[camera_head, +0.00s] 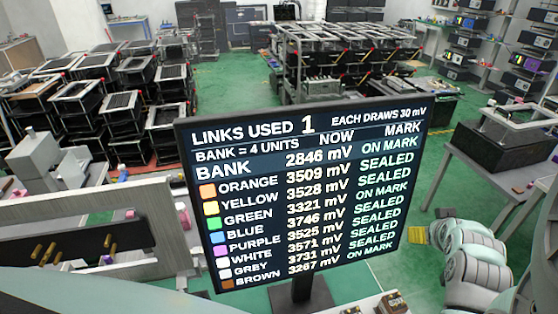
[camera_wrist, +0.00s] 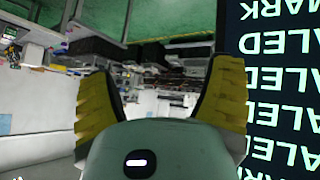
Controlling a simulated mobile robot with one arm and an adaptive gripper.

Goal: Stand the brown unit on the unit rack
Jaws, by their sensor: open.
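I cannot make out the brown unit or a unit rack for certain in either view. A dark screen (camera_head: 305,195) fills the middle of the head view. Its brown row reads 3267 mV and ON MARK; its bank row reads 2846 mV and ON MARK. Links used shows 1. My gripper (camera_wrist: 165,75) is open in the wrist view, with its yellow-padded fingers wide apart and nothing between them. In the head view, a yellow pad of it shows at the right, beside the screen, on the end of my white arm.
A dark panel with brass-coloured pegs (camera_head: 75,243) stands at the lower left beside a pale board. Small blocks (camera_head: 391,304) sit at the bottom edge near the screen's stand. Black framed racks fill the back. A table with a dark box (camera_head: 493,146) stands at the right. Green floor is open between.

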